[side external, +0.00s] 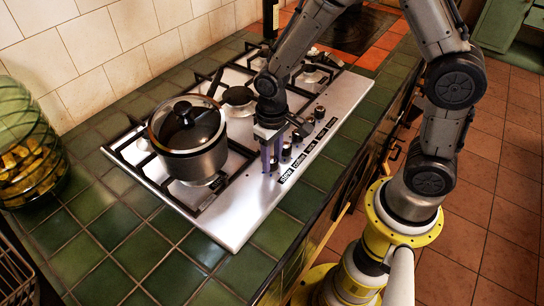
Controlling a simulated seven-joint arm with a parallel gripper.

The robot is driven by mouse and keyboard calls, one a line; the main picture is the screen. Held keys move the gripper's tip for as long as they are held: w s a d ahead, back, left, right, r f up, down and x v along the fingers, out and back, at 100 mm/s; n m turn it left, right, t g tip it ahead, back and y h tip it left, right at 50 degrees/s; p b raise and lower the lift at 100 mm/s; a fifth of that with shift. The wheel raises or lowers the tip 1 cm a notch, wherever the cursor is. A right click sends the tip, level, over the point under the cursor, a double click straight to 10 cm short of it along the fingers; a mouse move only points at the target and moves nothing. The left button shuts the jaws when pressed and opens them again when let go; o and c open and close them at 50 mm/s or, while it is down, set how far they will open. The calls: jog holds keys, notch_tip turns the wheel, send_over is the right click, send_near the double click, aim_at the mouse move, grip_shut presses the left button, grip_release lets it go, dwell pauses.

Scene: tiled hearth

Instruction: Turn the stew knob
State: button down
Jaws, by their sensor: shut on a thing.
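The steel hob (228,226) has a row of dark knobs along its right edge, each beside a black label. The label nearest the camera (285,178) seems to read "stew". My gripper (270,164) points down at the knob by this label, with its purple fingers shut around it. The stew knob (274,163) is mostly hidden between the fingers. The other knobs (298,136) stand free farther along the row. How far the stew knob is turned cannot be told.
A lidded steel pot (190,164) stands on the hob's near burner, left of my gripper. A green glass jar (28,150) stands at the far left. Green tiles (130,260) in front are clear.

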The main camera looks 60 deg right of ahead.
aim_at(272, 159)
jog(key=n, duration=0.6)
jog(key=shift+r+n, duration=0.1)
jog(key=shift+n, duration=0.2)
dwell(0.5)
jog(key=shift+c, duration=2.2)
grip_release()
notch_tip(272, 159, up, 14)
